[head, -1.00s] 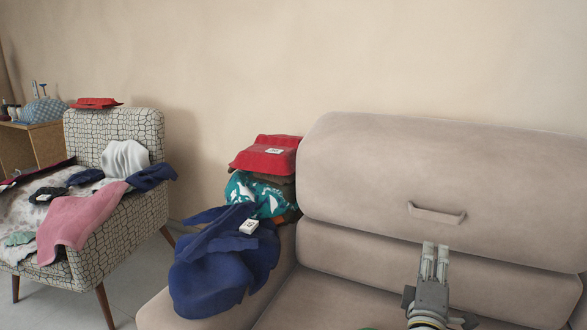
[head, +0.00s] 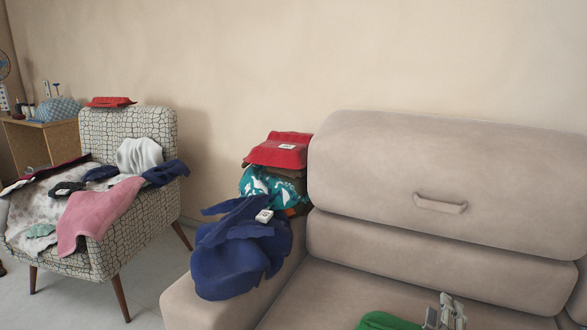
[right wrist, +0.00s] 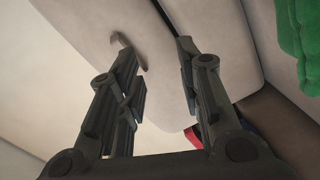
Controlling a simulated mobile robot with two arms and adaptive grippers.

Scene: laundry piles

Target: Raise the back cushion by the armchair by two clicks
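The beige back cushion (head: 400,170) by the armchair forms the upper part of the sofa back and carries a short handle (head: 440,203) on its front. The handle (right wrist: 130,45) also shows in the right wrist view, beyond the left finger; no grip on it is visible. My right gripper (head: 447,305) is at the bottom of the head view, below the handle and in front of the sofa back. In the right wrist view my right gripper (right wrist: 158,50) has its fingers apart with nothing between them. My left gripper is not in view.
The patterned armchair (head: 127,125), covered in clothes, stands at the left. Blue clothing (head: 240,262) and a folded red garment (head: 280,150) are piled on the sofa's armrest. A green cloth (head: 385,322) lies on the seat. The cushion's front is clear.

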